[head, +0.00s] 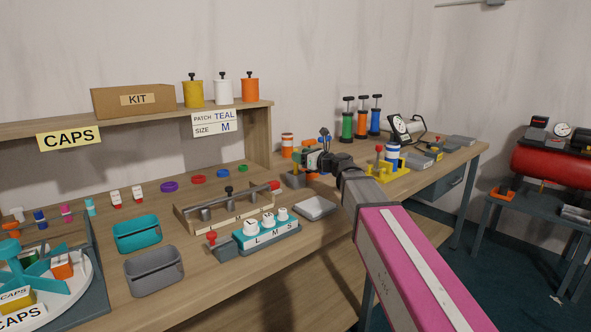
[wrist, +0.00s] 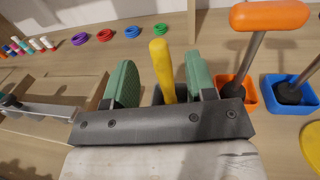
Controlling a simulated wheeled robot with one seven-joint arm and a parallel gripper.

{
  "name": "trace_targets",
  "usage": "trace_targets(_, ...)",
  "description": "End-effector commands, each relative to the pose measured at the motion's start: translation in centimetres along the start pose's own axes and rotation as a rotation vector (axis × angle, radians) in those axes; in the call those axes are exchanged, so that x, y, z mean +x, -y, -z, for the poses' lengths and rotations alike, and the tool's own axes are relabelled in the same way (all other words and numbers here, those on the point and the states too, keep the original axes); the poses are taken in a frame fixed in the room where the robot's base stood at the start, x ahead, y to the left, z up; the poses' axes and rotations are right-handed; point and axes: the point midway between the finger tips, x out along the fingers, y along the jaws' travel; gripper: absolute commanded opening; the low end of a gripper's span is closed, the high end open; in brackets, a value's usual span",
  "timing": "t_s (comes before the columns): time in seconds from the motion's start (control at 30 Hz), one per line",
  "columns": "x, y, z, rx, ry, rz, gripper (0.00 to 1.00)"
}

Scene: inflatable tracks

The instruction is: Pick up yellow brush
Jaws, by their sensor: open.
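The yellow brush shows in the wrist view as an upright yellow handle (wrist: 162,68), leaning slightly, with its lower end in a dark holder partly hidden behind my gripper's body. My gripper (wrist: 160,80) is open, with one green finger pad on each side of the handle and a gap on both sides. In the head view my gripper (head: 310,156) is over the bench's back middle, and a bit of the yellow brush (head: 295,168) shows just below it. The brush head is hidden.
In the wrist view an orange-handled brush (wrist: 270,16) and its orange holder (wrist: 239,96) stand close on the right, beside a blue holder (wrist: 291,95). Coloured rings (wrist: 104,35) lie to the left. In the head view a wooden rack (head: 222,208) stands left of my gripper.

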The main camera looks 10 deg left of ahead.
Motion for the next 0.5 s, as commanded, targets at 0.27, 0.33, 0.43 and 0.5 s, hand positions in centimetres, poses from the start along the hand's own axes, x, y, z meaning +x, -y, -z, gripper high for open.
trace_targets(0.27,3.2,0.3,-0.2,0.0,0.0,-0.002,0.51)
trace_targets(0.33,4.2,0.3,-0.2,0.0,0.0,-0.001,0.51)
trace_targets(0.43,5.0,0.2,-0.2,0.0,0.0,-0.001,0.51)
trace_targets(0.5,5.1,0.2,-0.2,-0.001,0.0,0.0,0.51)
